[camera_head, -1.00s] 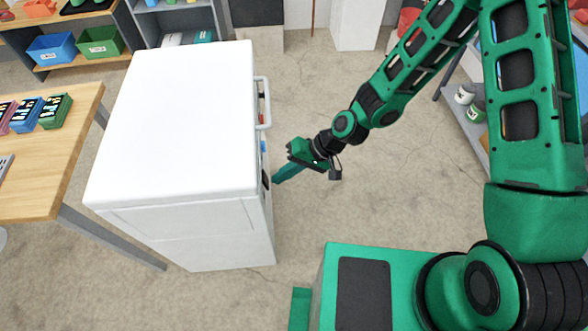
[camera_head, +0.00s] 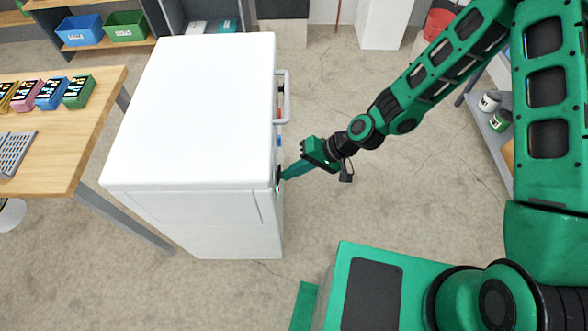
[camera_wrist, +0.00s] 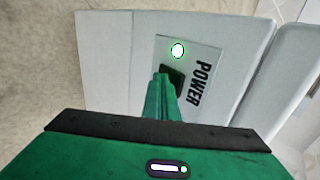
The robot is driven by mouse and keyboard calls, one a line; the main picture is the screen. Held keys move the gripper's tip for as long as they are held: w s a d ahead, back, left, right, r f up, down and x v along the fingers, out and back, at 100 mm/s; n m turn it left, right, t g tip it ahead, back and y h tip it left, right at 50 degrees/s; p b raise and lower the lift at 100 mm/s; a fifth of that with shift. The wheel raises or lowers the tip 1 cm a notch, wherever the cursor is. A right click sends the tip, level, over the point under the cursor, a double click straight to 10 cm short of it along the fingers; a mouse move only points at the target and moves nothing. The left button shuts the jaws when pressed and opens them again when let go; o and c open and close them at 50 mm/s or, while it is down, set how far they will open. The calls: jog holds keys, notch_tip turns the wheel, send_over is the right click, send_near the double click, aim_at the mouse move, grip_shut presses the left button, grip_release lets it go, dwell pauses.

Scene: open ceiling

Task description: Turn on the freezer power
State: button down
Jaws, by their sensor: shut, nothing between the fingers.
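The white freezer (camera_head: 205,110) stands left of my arm, with a handle (camera_head: 286,100) on its right side. My gripper (camera_head: 284,177) is shut and empty, its fingertips at the front panel on that side. In the wrist view, my gripper's fingertips (camera_wrist: 162,79) are at the dark power switch (camera_wrist: 174,76) and hide part of it. They look to be touching it, though the exact contact is hard to tell. Beside the switch, an oval indicator (camera_wrist: 177,50) shows bright white with a green rim. The black word POWER (camera_wrist: 199,83) is printed alongside.
A wooden table (camera_head: 90,140) with several coloured boxes stands left of the freezer. Shelves with a blue bin (camera_head: 80,31) and a green bin (camera_head: 126,27) are behind. The floor (camera_head: 400,190) right of the freezer is clear.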

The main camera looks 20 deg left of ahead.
jog(key=shift+r, duration=0.85)
jog(key=d+f+v, duration=0.1)
jog(key=v, duration=1.2)
jog(key=shift+w+d, duration=0.15)
jog(key=shift+d, duration=0.05)
jog(key=shift+f, duration=0.2)
jog(key=shift+d+f, duration=0.15)
jog(key=shift+f, duration=0.4)
